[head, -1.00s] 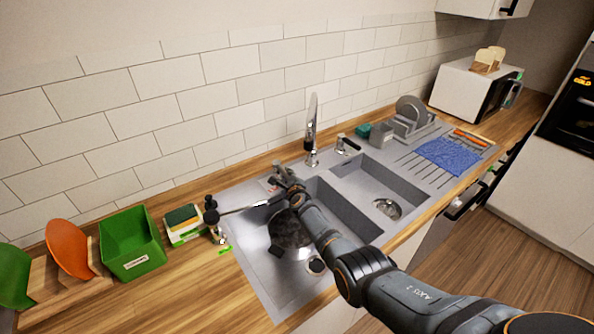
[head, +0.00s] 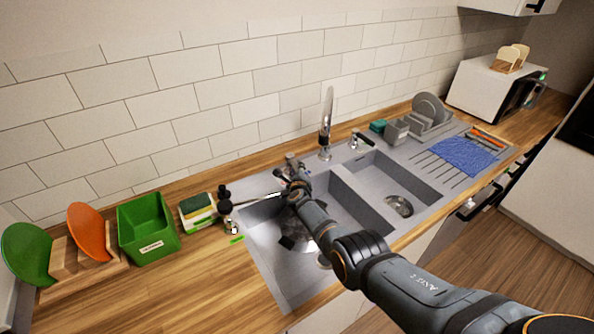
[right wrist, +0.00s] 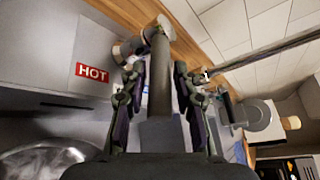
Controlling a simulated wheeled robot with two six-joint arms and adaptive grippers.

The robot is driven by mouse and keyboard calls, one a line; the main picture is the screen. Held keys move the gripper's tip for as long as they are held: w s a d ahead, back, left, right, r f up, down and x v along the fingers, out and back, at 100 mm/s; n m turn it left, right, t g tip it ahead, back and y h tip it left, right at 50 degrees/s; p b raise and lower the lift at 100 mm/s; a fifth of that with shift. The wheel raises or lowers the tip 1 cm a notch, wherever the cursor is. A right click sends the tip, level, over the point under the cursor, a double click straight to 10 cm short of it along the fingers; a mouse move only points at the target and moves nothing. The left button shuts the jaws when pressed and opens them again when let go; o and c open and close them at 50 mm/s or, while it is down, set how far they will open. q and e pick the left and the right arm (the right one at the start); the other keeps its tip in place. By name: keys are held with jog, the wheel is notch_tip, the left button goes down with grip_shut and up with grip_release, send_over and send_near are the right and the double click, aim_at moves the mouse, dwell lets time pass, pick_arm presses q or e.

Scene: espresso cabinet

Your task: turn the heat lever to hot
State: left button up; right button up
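The heat lever (right wrist: 160,85) is a grey metal bar in the right wrist view, running between the two fingers of my right gripper (right wrist: 158,75). The fingers stand apart on either side of it; firm contact is not clear. A red HOT label (right wrist: 92,73) is to the left of the lever on the grey surface. In the head view my right gripper (head: 294,182) is at the back-left of the sink (head: 268,262), next to a small metal fixture (head: 290,162). My arm hides part of the sink there. My left gripper is not in view.
A tall tap (head: 326,130) stands just right of my gripper. A thin rod with a dark knob (head: 225,197) reaches toward it from the left. A sponge holder (head: 198,212), green bin (head: 148,232) and plate rack are at the left. The front-left counter is clear.

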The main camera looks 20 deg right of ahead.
jog(key=shift+o, duration=0.8)
jog(key=shift+s+a+r, duration=0.1)
jog(key=shift+s+a, duration=0.1)
jog(key=shift+s, duration=0.4)
jog(key=f+v, duration=0.2)
jog(key=v, duration=0.9)
jog(key=shift+s+f, duration=0.25)
jog(key=shift+s, duration=0.35)
jog(key=shift+a, duration=0.15)
